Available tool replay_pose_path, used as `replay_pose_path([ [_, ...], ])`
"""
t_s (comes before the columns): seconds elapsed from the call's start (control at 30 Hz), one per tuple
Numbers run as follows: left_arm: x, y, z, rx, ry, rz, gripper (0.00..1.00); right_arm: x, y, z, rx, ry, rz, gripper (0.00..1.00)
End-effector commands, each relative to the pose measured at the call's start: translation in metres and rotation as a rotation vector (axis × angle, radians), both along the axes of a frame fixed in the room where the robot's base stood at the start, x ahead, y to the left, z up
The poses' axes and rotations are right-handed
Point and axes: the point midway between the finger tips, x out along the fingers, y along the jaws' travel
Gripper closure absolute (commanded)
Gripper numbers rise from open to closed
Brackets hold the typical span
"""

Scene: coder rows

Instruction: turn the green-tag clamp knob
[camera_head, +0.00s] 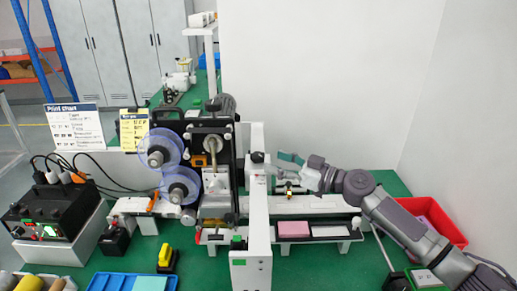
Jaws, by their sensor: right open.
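My right gripper (284,168) reaches in from the right and is open, its fingers pointing left at the upper part of the white upright panel (258,215). A small dark knob-like part (257,157) sits at the panel's top, close to the fingertips; I cannot tell whether they touch it. I cannot tell clearly which part is the green-tag clamp knob. My left gripper is not in view.
The coder machine (210,165) with blue film reels (181,185) stands left of the panel. A pink block (293,229) lies on the right-hand track. A red bin (440,222) is at the right, a blue tray (112,282) at the front left. Green tabletop (325,270) is clear at front centre-right.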

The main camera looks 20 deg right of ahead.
Motion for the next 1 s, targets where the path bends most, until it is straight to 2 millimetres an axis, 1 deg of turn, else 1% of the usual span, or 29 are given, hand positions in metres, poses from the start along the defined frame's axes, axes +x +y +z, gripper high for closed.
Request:
replay_pose_path([
  [0.03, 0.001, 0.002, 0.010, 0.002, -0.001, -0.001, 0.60, 0.008, 0.008, 0.007, 0.002, -0.001, 0.001, 0.36],
  [0.2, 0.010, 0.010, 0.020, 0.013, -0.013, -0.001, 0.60, 0.030, 0.027, 0.004, 0.001, 0.000, 0.001, 0.36],
  [0.3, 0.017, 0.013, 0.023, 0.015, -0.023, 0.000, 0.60, 0.038, 0.035, 0.002, 0.001, 0.001, 0.000, 0.36],
  [0.47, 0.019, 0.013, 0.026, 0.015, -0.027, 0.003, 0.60, 0.044, 0.041, 0.001, 0.000, 0.000, 0.000, 0.36],
  [0.73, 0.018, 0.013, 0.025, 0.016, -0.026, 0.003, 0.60, 0.045, 0.041, 0.000, -0.001, -0.001, 0.000, 0.36],
  [0.97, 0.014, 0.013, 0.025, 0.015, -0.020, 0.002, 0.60, 0.045, 0.041, 0.000, -0.001, -0.001, 0.000, 0.75],
  [1.0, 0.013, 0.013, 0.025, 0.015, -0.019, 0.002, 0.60, 0.045, 0.041, 0.000, -0.001, -0.001, 0.000, 0.81],
])
